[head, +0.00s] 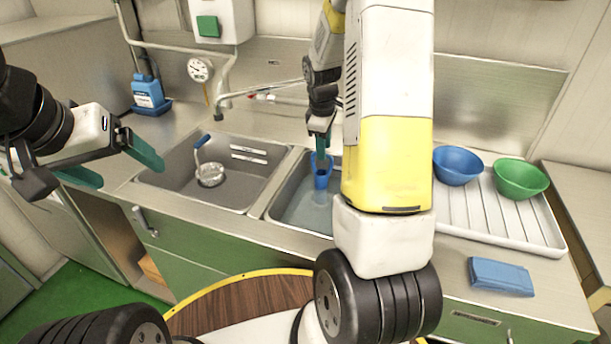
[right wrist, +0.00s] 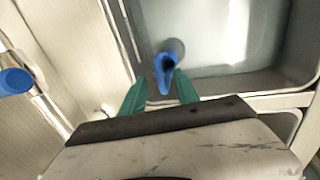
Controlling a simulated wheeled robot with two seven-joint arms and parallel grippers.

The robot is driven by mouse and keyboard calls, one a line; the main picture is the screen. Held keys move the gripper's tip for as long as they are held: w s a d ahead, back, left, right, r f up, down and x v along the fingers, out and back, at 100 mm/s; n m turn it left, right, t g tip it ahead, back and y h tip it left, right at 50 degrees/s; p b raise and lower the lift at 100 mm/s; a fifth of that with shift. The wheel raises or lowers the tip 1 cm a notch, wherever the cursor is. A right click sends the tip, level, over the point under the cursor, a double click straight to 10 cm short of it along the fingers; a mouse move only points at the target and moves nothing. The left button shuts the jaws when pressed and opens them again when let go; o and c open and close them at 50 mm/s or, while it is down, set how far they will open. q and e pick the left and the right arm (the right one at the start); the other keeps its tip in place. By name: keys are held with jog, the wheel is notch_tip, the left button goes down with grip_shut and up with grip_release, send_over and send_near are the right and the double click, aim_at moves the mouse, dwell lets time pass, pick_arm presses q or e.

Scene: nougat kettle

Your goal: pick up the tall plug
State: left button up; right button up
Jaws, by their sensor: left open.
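The tall plug (head: 321,180) is a blue upright piece standing in the right sink basin, near its left side. It also shows in the right wrist view (right wrist: 168,62), just beyond and between my fingertips. My right gripper (head: 322,150) points down over the plug, and its green fingers (right wrist: 160,86) are apart with a gap on the plug's left side. No firm hold shows. My left gripper (head: 126,160) is open and empty at the left, away from the sink.
The left basin (head: 235,180) holds a strainer-like tool (head: 210,174) with a blue handle. A blue bottle (head: 148,92) stands at the back left. Blue (head: 457,165) and green (head: 521,178) bowls sit on the white drainer (head: 530,232), with a blue cloth (head: 500,277) in front.

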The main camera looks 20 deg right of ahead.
aim_at(324, 172)
jog(key=f, duration=0.4)
jog(key=w+d+f, duration=0.1)
jog(key=f, duration=0.2)
jog(key=shift+r, duration=0.1)
grip_shut()
dwell(1.2)
